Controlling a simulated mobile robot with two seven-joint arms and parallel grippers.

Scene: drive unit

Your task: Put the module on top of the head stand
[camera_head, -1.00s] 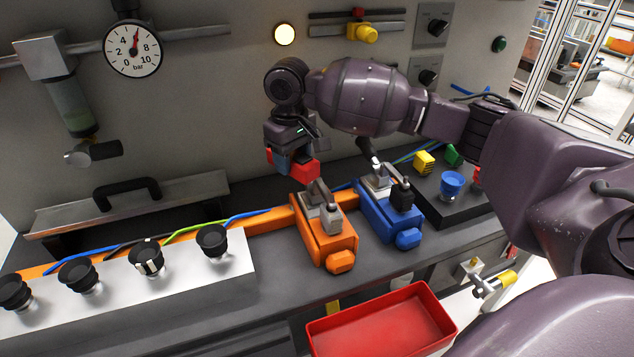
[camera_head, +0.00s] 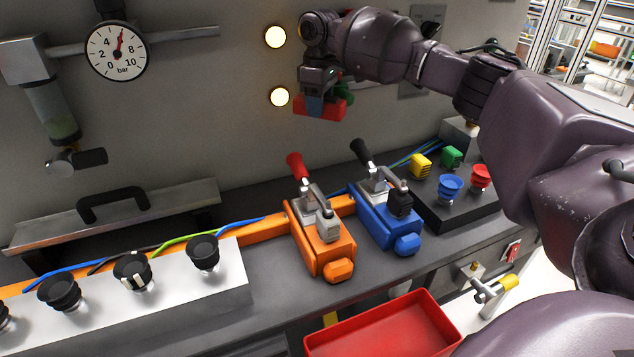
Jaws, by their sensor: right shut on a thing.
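My right gripper (camera_head: 318,98) hangs in front of the grey back wall, above the orange and blue clamp units. It is shut on a small red and blue piece (camera_head: 325,110), which seems to be the module. The jaws hide part of it, and I cannot tell where fingers end and piece begins. The head stand seems to be the black block (camera_head: 468,221) at right. My left gripper is out of view.
An orange clamp unit (camera_head: 318,247) with a raised red lever and a blue unit (camera_head: 385,216) with a black lever stand below the gripper. A red tray (camera_head: 390,330) is in front. A white block (camera_head: 180,292) with several black cups is at left.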

